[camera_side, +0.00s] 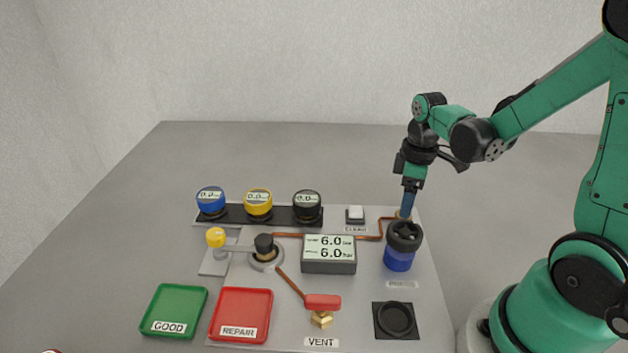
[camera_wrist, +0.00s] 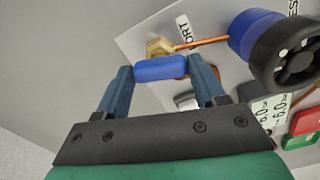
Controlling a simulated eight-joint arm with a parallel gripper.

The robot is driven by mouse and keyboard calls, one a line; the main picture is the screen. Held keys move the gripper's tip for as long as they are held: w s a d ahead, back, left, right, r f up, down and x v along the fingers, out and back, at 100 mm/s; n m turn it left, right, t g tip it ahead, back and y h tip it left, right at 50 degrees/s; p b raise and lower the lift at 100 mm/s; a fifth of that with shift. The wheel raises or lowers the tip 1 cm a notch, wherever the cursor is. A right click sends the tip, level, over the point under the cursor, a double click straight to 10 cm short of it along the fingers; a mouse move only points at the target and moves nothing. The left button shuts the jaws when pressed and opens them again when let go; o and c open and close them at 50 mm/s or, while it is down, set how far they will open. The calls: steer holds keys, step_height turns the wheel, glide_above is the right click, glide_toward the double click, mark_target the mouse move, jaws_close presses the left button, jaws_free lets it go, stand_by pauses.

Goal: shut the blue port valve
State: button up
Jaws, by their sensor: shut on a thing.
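The blue port valve handle (camera_wrist: 160,68) is a rounded blue bar in the wrist view, with a brass valve body (camera_wrist: 158,46) just beyond it and the PORT label (camera_wrist: 183,30) nearby. My gripper (camera_wrist: 161,74) has one blue finger at each end of the handle and is shut on it. In the side view my gripper (camera_side: 406,211) points straight down at the back right of the panel. There the valve is mostly hidden behind the fingers and the blue pump with a black top (camera_side: 400,247).
The pump (camera_wrist: 270,45) stands close beside the valve. A red VENT handle (camera_side: 323,302), a green GOOD tray (camera_side: 174,289) and a red REPAIR tray (camera_side: 241,292) are at the front. Three round gauges (camera_side: 258,203) stand back left.

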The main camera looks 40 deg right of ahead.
steer(key=m, duration=1.1)
steer(key=shift+m, duration=1.9)
steer(key=o, duration=1.3)
steer(key=shift+r, duration=0.1)
steer(key=shift+r, duration=2.75)
